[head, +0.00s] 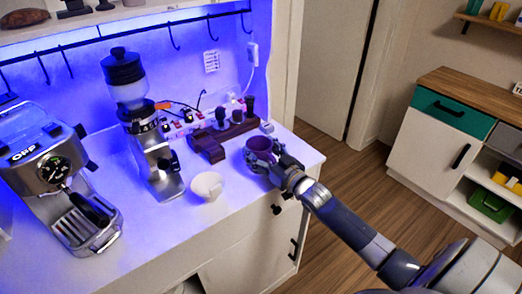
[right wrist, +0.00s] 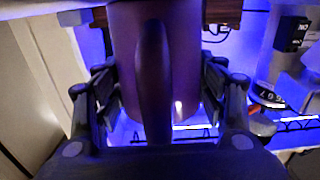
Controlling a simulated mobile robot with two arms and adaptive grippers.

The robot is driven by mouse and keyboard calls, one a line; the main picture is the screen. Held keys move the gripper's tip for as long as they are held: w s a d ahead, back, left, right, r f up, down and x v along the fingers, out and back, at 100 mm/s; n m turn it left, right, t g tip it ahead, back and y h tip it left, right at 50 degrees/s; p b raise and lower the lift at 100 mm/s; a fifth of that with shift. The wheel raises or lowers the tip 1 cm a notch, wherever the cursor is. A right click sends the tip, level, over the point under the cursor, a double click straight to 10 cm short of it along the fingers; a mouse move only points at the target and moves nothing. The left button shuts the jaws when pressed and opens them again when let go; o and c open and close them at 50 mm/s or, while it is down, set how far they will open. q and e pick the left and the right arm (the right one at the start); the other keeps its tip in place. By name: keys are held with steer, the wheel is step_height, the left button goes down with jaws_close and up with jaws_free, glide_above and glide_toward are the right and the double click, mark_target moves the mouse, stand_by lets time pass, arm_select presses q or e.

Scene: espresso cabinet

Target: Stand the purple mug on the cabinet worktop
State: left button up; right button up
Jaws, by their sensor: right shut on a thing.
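The purple mug (head: 260,145) is upright over the right end of the white cabinet worktop (head: 230,222), near its right edge. My right gripper (head: 265,158) is shut on the mug, with its arm coming in from the lower right. In the right wrist view the mug (right wrist: 185,60) fills the space between the two fingers (right wrist: 160,90), and its handle points toward the camera. The gripper hides the mug's base, so I cannot tell whether it touches the worktop. My left gripper is out of view.
A white cup (head: 207,186) stands left of the mug. A dark wooden stand (head: 225,138) with tools is behind it. A coffee grinder (head: 150,150) and an espresso machine (head: 60,170) stand farther left. Bare worktop lies in front of the mug and cup.

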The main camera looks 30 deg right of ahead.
steer(key=shift+f, duration=0.1)
steer(key=o, duration=1.3)
steer(key=shift+s, duration=0.15)
steer(key=shift+s+d+b, duration=0.15)
steer(key=shift+s+b, duration=0.15)
steer(key=shift+s, duration=1.65)
steer(key=shift+s+d+b, duration=0.15)
steer(key=shift+s+b, duration=0.15)
steer(key=shift+s, duration=1.7)
steer(key=shift+s+d+b, duration=0.15)
steer(key=shift+s+b, duration=0.15)
steer(key=shift+s, duration=1.65)
